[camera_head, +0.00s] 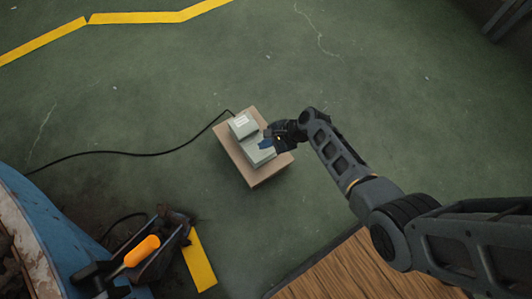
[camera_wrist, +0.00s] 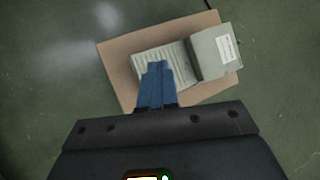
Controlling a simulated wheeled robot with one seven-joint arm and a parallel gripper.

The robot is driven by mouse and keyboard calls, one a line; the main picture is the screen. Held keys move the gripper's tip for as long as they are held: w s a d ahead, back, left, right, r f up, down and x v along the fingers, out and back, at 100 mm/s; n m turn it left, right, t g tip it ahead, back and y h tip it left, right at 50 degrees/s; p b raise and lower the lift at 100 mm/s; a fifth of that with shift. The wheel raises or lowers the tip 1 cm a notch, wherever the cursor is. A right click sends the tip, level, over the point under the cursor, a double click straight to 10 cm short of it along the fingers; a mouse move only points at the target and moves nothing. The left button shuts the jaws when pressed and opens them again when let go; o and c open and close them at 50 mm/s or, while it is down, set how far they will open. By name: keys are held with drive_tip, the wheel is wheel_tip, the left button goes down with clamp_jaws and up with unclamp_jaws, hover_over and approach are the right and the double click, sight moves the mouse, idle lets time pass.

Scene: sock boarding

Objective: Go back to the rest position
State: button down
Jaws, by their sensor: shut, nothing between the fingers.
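My gripper (camera_head: 265,143) reaches in from the right in the head view, with its blue fingertips over a pale grey device (camera_head: 243,126). In the wrist view the blue fingers (camera_wrist: 155,72) are together, with nothing between them. They overlap the ribbed part of the grey device (camera_wrist: 215,50). I cannot tell whether the tips touch it or hover above it. The device rests on a brown board or box (camera_head: 267,174), whose edge also shows in the wrist view (camera_wrist: 118,65). Part of the device is hidden by my gripper.
A black cable (camera_head: 120,153) runs left across the green floor from the device. A wooden surface (camera_head: 365,270) lies under my arm at the bottom right. A blue rounded object (camera_head: 40,225) and an orange-handled item (camera_head: 141,250) are at lower left. The floor beyond the device is clear.

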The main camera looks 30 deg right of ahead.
drive_tip(key=shift+s, duration=0.1)
idle(0.3)
drive_tip(key=s+d+n+t+h, duration=0.15)
drive_tip(key=s+n+h, duration=0.3)
drive_tip(key=s, duration=0.95)
drive_tip(key=s+r+n+t+h, duration=0.25)
drive_tip(key=s+r+n, duration=0.35)
drive_tip(key=s+r, duration=0.55)
drive_tip(key=s+r+n+t+p, duration=0.2)
drive_tip(key=r+p, duration=0.6)
drive_tip(key=r, duration=0.9)
drive_tip(key=s+a+r+n+t+p, duration=0.1)
drive_tip(key=r+p, duration=0.7)
drive_tip(key=r, duration=1)
drive_tip(key=s+a+r+n+t+y+p, duration=0.1)
drive_tip(key=s+r+n+p, duration=0.3)
drive_tip(key=r+p, duration=0.5)
wheel_tip(320, 180, up, 10)
drive_tip(key=shift+s+f+n+t, duration=0.15)
drive_tip(key=shift+f+n+t, duration=0.1)
drive_tip(key=shift+n+t, duration=0.65)
drive_tip(key=shift+a, duration=0.1)
